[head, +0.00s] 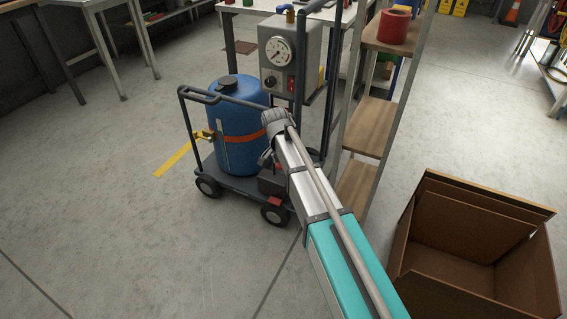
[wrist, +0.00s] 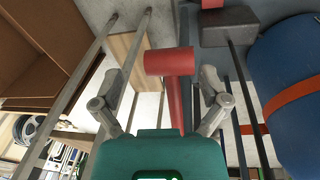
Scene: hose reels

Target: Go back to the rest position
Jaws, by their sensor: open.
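My gripper (head: 274,128) is at the end of my teal and grey arm, in front of the trolley's blue drum in the head view. In the wrist view my gripper (wrist: 160,88) is open, with its two fingers spread wide. A red T-shaped part (wrist: 169,62) appears between the fingers. I cannot tell how far it is from them, and no contact shows. The blue drum (head: 232,118) with an orange band stands on the trolley (head: 222,179). The drum also shows at the right of the wrist view (wrist: 290,70). My arm hides part of the trolley.
A gauge box (head: 291,60) is mounted behind the drum. A wooden shelf rack (head: 368,128) stands close to the right of my gripper, with a red roll (head: 394,26) on top. An open cardboard box (head: 470,240) is at lower right.

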